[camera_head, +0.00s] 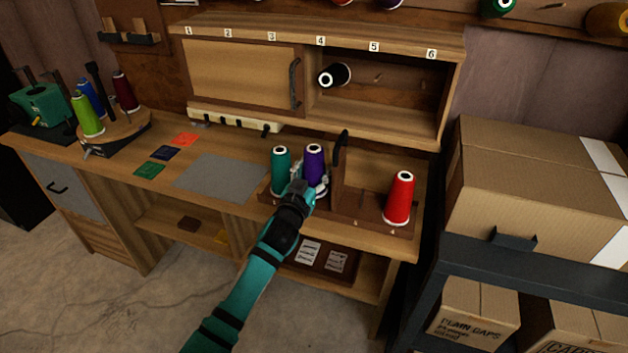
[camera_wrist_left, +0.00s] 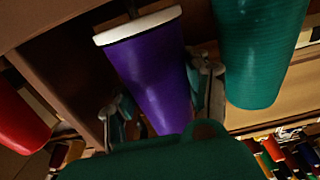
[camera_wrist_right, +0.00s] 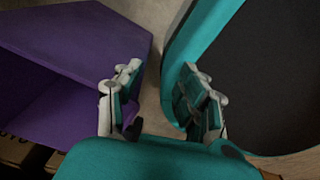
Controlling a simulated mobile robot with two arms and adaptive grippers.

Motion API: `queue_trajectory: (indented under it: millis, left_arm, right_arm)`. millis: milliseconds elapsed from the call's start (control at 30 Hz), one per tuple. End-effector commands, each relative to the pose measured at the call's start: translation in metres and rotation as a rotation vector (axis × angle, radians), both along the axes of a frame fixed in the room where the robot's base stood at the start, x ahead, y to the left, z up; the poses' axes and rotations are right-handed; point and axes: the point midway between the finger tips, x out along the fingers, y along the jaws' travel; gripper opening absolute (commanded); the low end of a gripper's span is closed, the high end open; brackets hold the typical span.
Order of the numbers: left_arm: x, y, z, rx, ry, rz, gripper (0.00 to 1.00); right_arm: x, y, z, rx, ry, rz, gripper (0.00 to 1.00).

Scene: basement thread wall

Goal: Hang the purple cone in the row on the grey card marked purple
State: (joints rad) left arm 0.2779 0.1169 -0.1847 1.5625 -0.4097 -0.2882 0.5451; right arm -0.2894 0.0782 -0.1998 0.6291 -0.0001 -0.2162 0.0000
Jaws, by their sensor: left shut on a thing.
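The purple cone (camera_head: 314,160) stands upright in the low wooden rack on the bench, between a teal cone (camera_head: 281,171) and an upright wooden divider. My left gripper (camera_head: 312,190) is shut on it from the front. In the left wrist view the purple cone (camera_wrist_left: 152,75) lies between the two fingers, its white-rimmed base clear of them. A thin dark peg shows just past that base. The teal cone (camera_wrist_left: 262,45) is close beside one finger. My right gripper (camera_wrist_right: 155,100) is open and empty in its wrist view. I cannot make out a grey card marked purple.
A red cone (camera_head: 400,198) stands at the rack's right end, past the divider (camera_head: 339,165). A black cone (camera_head: 334,76) hangs in the open cabinet above, under labels numbered 1 to 6. A grey mat (camera_head: 220,177) lies bare on the bench. Cartons (camera_head: 530,185) stand at right.

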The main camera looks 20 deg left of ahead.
Motion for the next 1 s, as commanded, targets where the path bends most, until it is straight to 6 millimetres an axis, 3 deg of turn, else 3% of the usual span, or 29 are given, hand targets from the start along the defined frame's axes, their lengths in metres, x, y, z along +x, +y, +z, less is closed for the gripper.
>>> queue_trajectory:
  millis: [33, 133, 533, 567, 600, 1000]
  left_arm:
    - [0.0, -0.001, -0.011, -0.003, 0.003, 0.0, 0.12]
    - [0.0, 0.0, -0.02, -0.001, 0.0, 0.0, 0.12]
    - [0.0, 0.0, -0.026, -0.001, -0.001, 0.0, 0.12]
    - [0.0, 0.0, -0.026, 0.0, 0.001, 0.0, 0.51]
    - [0.0, 0.0, -0.025, 0.0, 0.001, 0.0, 0.56]
    - [-0.006, 0.0, -0.023, 0.0, 0.001, 0.0, 0.58]
  right_arm:
    - [-0.001, -0.001, -0.004, -0.002, 0.003, 0.001, 0.4]
    - [-0.005, -0.002, -0.005, -0.003, 0.01, 0.001, 0.4]
    - [-0.019, -0.004, -0.009, -0.007, 0.031, 0.001, 0.4]
    - [-0.019, -0.004, -0.008, -0.007, 0.031, 0.001, 0.4]
    - [-0.019, -0.004, -0.008, -0.007, 0.03, 0.001, 0.4]
    - [-0.015, -0.004, -0.005, -0.006, 0.024, 0.002, 0.4]
